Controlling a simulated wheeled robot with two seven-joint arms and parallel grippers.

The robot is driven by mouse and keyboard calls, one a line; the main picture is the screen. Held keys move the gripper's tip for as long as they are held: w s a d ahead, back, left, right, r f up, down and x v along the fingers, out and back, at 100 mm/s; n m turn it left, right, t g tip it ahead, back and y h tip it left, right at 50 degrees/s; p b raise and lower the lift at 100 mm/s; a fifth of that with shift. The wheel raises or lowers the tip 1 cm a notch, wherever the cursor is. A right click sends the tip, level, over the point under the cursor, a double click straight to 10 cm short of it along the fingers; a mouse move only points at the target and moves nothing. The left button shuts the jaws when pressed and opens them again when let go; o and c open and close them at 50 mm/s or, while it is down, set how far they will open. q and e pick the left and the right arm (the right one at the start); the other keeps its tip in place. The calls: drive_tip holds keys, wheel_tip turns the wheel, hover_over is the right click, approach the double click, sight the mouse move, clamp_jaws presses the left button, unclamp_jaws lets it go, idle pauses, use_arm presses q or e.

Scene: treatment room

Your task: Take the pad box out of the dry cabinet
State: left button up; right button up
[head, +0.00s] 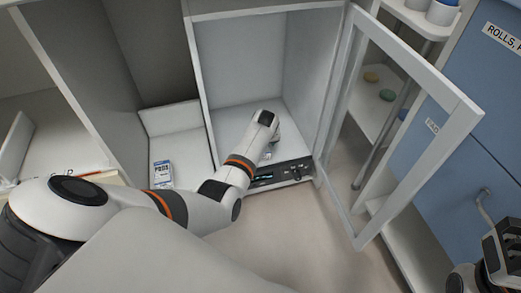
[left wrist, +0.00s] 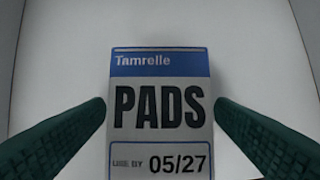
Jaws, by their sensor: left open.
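The dry cabinet (head: 225,62) stands open, its glazed door (head: 357,130) swung out to the right. My left arm reaches inside, and its gripper (head: 273,148) is low over the cabinet floor. In the left wrist view, a pad box (left wrist: 160,62), white with a blue band and the words "Tamrelle PADS, use by 05/27", is between the open green fingers (left wrist: 160,118). I see gaps beside the box, so the fingers do not appear to grip it. In the head view, my arm mostly hides this box. My right gripper (head: 492,262) is at the lower right edge, partly cut off.
Another white and blue box (head: 161,175) stands in the open compartment left of the cabinet. A control panel (head: 280,173) runs along the cabinet's front lower edge. Blue drawers (head: 455,130) and a shelf trolley (head: 368,105) are beyond the door. Open floor lies in front.

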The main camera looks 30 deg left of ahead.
use_arm(q)
drive_tip(key=shift+f, duration=0.2)
idle(0.6)
drive_tip(key=c, duration=1.1)
